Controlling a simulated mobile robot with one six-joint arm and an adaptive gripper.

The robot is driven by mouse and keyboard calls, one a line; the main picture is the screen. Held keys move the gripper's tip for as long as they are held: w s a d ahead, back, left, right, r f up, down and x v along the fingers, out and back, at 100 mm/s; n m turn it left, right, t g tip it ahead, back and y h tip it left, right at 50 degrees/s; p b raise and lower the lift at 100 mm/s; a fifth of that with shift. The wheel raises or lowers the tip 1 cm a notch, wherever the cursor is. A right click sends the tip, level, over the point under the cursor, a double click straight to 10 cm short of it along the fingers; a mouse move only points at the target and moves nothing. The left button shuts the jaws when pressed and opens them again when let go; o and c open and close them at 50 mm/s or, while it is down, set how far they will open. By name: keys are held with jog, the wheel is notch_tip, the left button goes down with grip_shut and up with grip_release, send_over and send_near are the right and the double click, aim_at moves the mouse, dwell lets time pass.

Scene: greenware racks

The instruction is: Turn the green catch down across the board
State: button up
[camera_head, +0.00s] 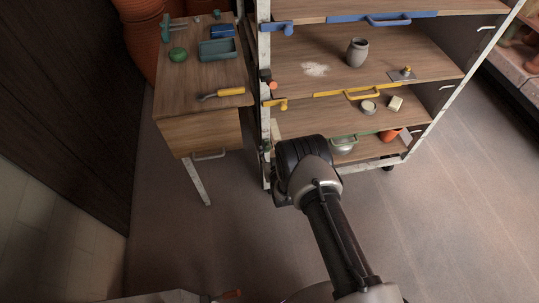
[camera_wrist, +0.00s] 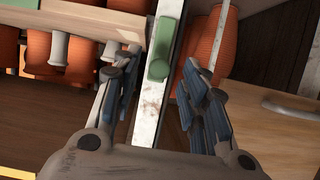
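The green catch (camera_wrist: 161,52) lies lengthwise along the white post in the wrist view, its thick rounded end nearest my gripper. In the head view only a little of the green catch (camera_head: 266,146) shows, beside my wrist. The green board (camera_head: 341,137) is the green-edged strip on the low shelf, partly hidden by my arm. My gripper (camera_wrist: 160,72) is open, with one finger on each side of the post and catch. It holds nothing, and I cannot tell whether either finger touches. My arm hides the fingers in the head view.
The white post (camera_wrist: 152,105) runs between my fingers. Orange pots (camera_wrist: 82,58) stand close on both sides. The yellow catch (camera_head: 277,104) and blue catch (camera_head: 278,28) lie across their boards above. A side table (camera_head: 200,132) stands left; open floor is on the right.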

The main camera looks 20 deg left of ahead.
jog(key=shift+w+a+f, duration=0.2)
jog(key=shift+w+a, duration=0.05)
jog(key=shift+w, duration=0.1)
grip_shut()
dwell(0.4)
